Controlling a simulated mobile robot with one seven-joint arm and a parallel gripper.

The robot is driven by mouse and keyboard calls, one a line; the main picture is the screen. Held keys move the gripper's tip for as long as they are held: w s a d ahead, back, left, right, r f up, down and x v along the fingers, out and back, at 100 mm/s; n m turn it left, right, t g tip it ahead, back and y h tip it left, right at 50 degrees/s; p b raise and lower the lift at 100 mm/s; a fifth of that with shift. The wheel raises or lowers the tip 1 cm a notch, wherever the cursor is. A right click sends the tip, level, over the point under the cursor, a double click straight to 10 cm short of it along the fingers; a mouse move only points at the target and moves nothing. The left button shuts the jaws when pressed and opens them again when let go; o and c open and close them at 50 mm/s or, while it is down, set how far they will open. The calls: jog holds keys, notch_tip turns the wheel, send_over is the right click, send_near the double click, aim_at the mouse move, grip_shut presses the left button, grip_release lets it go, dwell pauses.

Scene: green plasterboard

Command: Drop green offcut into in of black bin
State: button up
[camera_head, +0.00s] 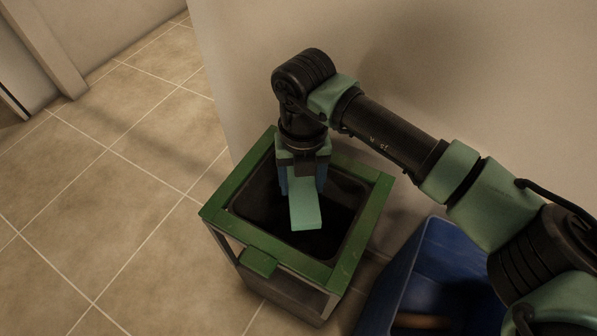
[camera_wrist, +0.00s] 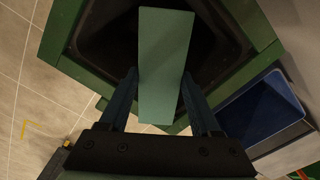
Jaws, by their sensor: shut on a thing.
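The green offcut (camera_head: 305,212) is a flat, pale green rectangular piece. My gripper (camera_head: 304,185) is shut on it and points down over the opening of the black bin (camera_head: 262,196). The bin sits in a green frame (camera_head: 363,222) with a dark, empty-looking interior. In the wrist view the offcut (camera_wrist: 165,60) stands between the two dark blue fingers of my gripper (camera_wrist: 163,88). Behind it show the bin's dark inside (camera_wrist: 215,50) and the green frame (camera_wrist: 62,25). The bin's floor is too dark to make out.
A blue bin (camera_head: 432,262) stands right of the green frame, with a brownish thing (camera_head: 422,320) inside. It also shows in the wrist view (camera_wrist: 262,112). A pale wall (camera_head: 420,60) rises close behind. The tiled floor (camera_head: 110,200) at left is clear.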

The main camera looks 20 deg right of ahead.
aim_at(302, 199)
jog(key=shift+f+b, duration=2.2)
jog(key=shift+f, duration=0.6)
jog(key=o, duration=1.5)
jog(key=shift+o, duration=0.2)
notch_tip(302, 199, up, 13)
jog(key=p, duration=0.4)
